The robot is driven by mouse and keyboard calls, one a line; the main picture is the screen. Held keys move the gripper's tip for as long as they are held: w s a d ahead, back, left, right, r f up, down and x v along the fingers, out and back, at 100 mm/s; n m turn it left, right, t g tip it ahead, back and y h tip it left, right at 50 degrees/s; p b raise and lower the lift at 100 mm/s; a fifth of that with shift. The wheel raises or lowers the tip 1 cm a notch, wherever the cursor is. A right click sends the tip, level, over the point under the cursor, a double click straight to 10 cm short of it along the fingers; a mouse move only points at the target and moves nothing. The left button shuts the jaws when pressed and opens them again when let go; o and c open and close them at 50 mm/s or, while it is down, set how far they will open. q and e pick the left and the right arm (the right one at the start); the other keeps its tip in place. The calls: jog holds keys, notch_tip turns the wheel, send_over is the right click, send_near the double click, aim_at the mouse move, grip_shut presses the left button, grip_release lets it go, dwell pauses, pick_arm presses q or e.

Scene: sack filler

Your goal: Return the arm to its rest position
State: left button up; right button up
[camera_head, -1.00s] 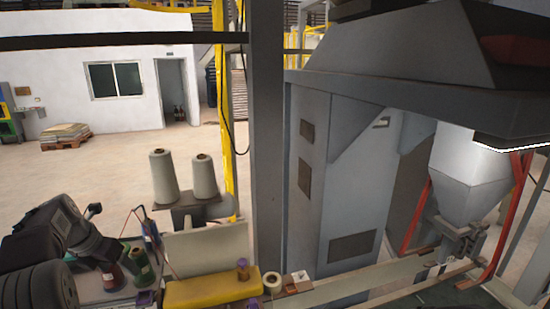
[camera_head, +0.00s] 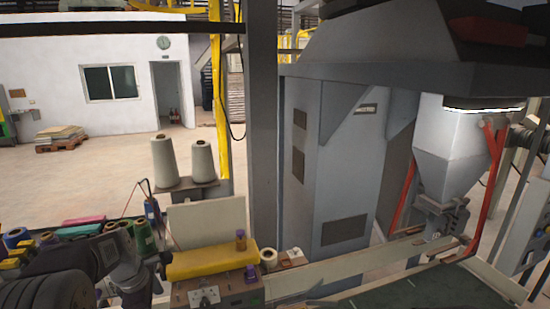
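My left arm (camera_head: 75,275) comes in from the lower left, dark and bulky, low over the near end of the workbench. Its far end bends down beside the green thread spool (camera_head: 144,237) and reaches the bottom edge of the picture. I cannot make out the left gripper's fingers or whether they hold anything. My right arm and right gripper are out of view.
Several coloured items lie on the bench at left. Two thread cones (camera_head: 203,160) stand behind a yellow block (camera_head: 212,262) and a switch box (camera_head: 207,295). The filler hopper (camera_head: 452,150) hangs at right above a rail. Open floor lies beyond.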

pick_arm(q)
jog(key=s+d+f+m+g+b, duration=0.1)
jog(key=s+d+f+m+b, duration=0.3)
jog(key=s+d+f+m, duration=0.2)
jog(key=s+d+f+m+b, duration=0.3)
jog(key=s+d+f+m, duration=0.3)
jog(key=s+f+m, duration=0.4)
jog(key=f+m, duration=0.1)
jog(key=m, duration=0.4)
jog(key=shift+d+f+g+b, duration=0.2)
jog(key=shift+d+g+b, duration=0.05)
jog(key=shift+g+b, duration=0.15)
jog(key=shift+w, duration=0.15)
